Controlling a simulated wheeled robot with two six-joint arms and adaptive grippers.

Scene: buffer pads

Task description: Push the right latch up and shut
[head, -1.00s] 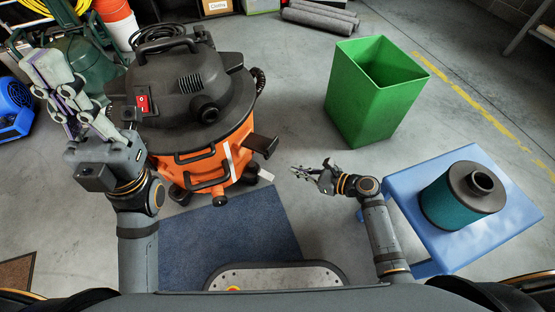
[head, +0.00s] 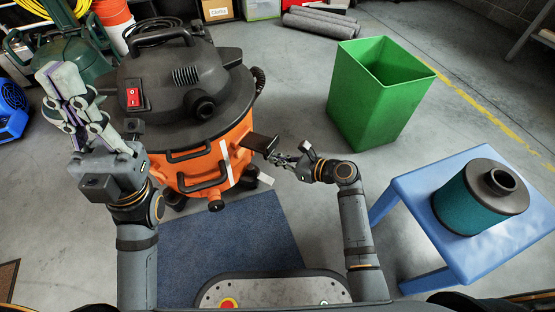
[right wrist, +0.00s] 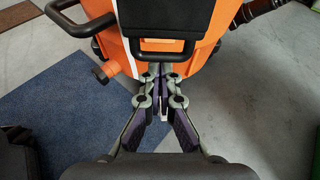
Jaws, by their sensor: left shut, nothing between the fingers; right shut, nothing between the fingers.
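The right latch (head: 259,143) is a black flap sticking outward from the right side of the orange vacuum drum (head: 230,139), below the black lid (head: 180,80). In the right wrist view the latch (right wrist: 160,49) is a black loop at the top centre, in front of the orange drum. My right gripper (head: 276,158) is shut and empty, its tips close below the latch's outer end; I cannot tell whether they touch. Its closed tips show in the right wrist view (right wrist: 160,72). My left gripper (head: 56,78) is shut and empty, raised left of the vacuum.
A blue table (head: 412,200) with a teal filter (head: 467,199) stands to the right of my right arm. A green bin (head: 350,95) stands behind it. A blue mat (head: 240,240) lies in front of the vacuum. The floor between vacuum and bin is clear.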

